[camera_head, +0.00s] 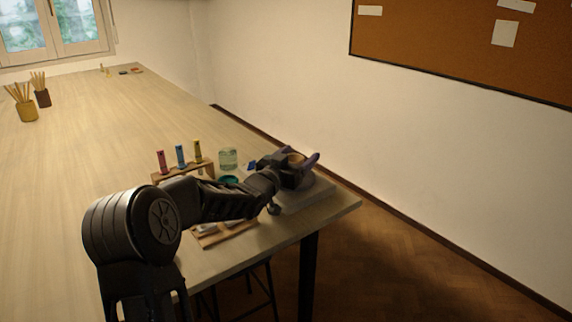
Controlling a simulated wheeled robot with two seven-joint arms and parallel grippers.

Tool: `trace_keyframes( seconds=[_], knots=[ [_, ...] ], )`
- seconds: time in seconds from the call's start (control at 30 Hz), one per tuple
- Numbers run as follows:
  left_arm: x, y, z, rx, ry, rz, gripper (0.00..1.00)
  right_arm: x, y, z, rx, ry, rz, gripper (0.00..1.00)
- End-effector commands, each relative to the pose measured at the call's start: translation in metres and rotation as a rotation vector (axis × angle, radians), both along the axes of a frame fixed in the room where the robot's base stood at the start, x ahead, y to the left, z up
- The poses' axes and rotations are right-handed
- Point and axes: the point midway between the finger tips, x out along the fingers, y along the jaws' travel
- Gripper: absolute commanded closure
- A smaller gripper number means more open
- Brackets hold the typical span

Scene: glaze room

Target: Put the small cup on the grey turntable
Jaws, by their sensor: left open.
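My left gripper (300,162) reaches in from the left over the right end of the table, and its jaws are open. A small tan cup (296,157) shows between the fingers, with only its upper part visible. I cannot tell whether the fingers touch it. Below the gripper is the grey turntable (321,188), partly hidden by the gripper, on a pale grey square base. The cup appears to be over the turntable, but its foot is hidden, so I cannot tell whether it rests there. My right gripper is not in view.
A wooden rack (207,166) with pink, blue and yellow tubes stands left of the gripper, beside a pale green glass jar (228,158). A wooden board (226,234) lies near the front edge, partly under my arm. The table's right edge is close. The far table is mostly clear.

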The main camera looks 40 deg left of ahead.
Motion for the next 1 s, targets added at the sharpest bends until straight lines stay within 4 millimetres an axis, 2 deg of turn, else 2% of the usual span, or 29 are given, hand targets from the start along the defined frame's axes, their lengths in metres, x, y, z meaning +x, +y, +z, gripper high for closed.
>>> trace_keyframes(
  seconds=[0.03, 0.07, 0.2, 0.5, 0.6, 0.77, 1.0],
  knots=[
    [-0.002, 0.001, -0.007, -0.009, 0.026, 0.002, 0.29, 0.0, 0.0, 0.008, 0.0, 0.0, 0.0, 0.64],
    [-0.002, 0.001, -0.003, -0.009, 0.025, 0.002, 0.29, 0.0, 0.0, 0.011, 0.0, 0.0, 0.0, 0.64],
    [-0.027, -0.001, -0.007, -0.004, 0.023, 0.003, 0.29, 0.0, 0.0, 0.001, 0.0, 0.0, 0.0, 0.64],
    [-0.092, -0.009, -0.002, -0.005, 0.015, 0.002, 0.29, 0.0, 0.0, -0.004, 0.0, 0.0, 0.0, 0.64],
    [-0.107, -0.011, 0.0, -0.004, 0.013, 0.001, 0.29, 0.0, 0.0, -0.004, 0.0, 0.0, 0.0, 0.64],
    [-0.119, -0.013, 0.001, -0.005, 0.01, -0.001, 0.29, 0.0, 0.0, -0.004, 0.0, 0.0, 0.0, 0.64],
    [-0.12, -0.014, 0.002, -0.005, 0.009, -0.002, 0.29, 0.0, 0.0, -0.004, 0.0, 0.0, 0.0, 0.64]
  ],
)
